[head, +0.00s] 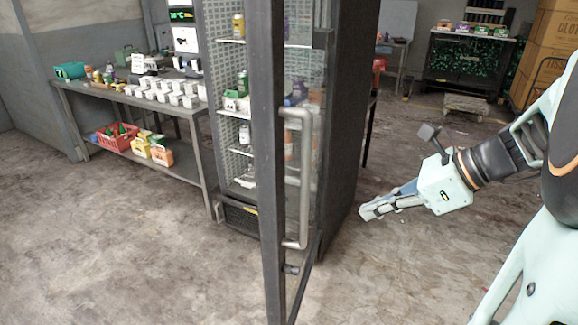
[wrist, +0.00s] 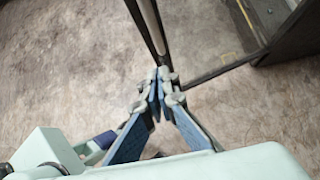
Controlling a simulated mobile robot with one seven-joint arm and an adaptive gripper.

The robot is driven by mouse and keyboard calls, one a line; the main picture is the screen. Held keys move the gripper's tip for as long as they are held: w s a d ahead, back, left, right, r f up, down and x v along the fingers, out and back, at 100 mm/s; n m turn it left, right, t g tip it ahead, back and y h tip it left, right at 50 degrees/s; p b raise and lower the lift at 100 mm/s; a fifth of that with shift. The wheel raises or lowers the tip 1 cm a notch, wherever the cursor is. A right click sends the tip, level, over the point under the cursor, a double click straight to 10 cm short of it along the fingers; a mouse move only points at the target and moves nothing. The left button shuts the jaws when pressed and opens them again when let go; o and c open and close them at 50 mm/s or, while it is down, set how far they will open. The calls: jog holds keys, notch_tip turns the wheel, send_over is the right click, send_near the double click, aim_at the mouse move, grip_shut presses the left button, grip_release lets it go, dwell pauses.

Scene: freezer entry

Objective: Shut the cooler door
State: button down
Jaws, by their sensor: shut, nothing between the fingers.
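The cooler (head: 345,120) stands upright in the middle of the head view, with stocked shelves inside. Its glass door stands open toward me. The dark door frame (head: 268,150) shows nearly edge-on, with a long metal handle (head: 304,180) on it. My gripper (head: 366,213) is to the right of the handle and door, low in front of the cooler's dark side, with its fingers together and empty. In the wrist view the shut fingertips (wrist: 163,78) point at a dark upright bar (wrist: 148,25), likely part of the door. I cannot tell whether they touch it.
A table (head: 190,112) with white cups and a lower shelf with a red basket (head: 115,138) stand left of the cooler. A dark rack (head: 465,65) and large cardboard boxes (head: 548,50) are at the back right. The floor at front left is clear.

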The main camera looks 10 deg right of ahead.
aim_at(307, 223)
jog(key=w+a+r+x, duration=0.1)
jog(key=r+x, duration=0.1)
jog(key=x, duration=1)
jog(key=shift+a, duration=0.45)
jog(key=shift+w+a, duration=0.1)
